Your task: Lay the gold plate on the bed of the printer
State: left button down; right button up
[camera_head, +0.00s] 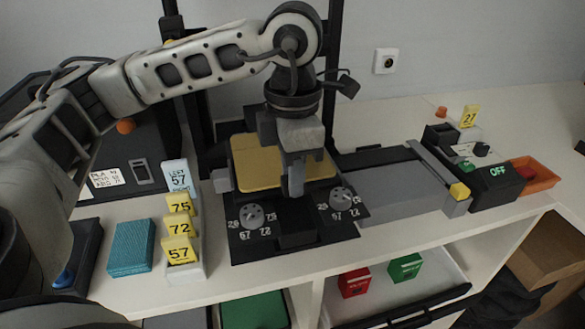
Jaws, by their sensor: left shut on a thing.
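The gold plate (257,168) is a flat, gold-coloured square over the bed area of the black printer (240,241). My left gripper (294,186) comes down from above at the plate's front right part, shut on it. My gripper hides part of the plate. The plate looks about level, but I cannot tell whether it rests on the bed or is held slightly above it. The bed surface is mostly hidden under the plate. The printer has two round dials with numbers on its front. My right gripper is not in view.
Yellow number cards (178,228) and a teal block (131,247) stand left of the printer. A grey flat unit (385,180) lies to the right, beside a black box marked OFF (497,187) and an orange tray (540,178). The counter behind at right is mostly clear.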

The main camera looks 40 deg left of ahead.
pick_arm(q)
jog(key=shift+f+b, duration=0.35)
jog(key=shift+f, duration=0.2)
jog(key=c, duration=1.1)
grip_release()
jog(key=shift+o, duration=0.2)
jog(key=shift+r, duration=0.15)
jog(key=shift+r+p, duration=0.95)
jog(key=shift+r, duration=0.6)
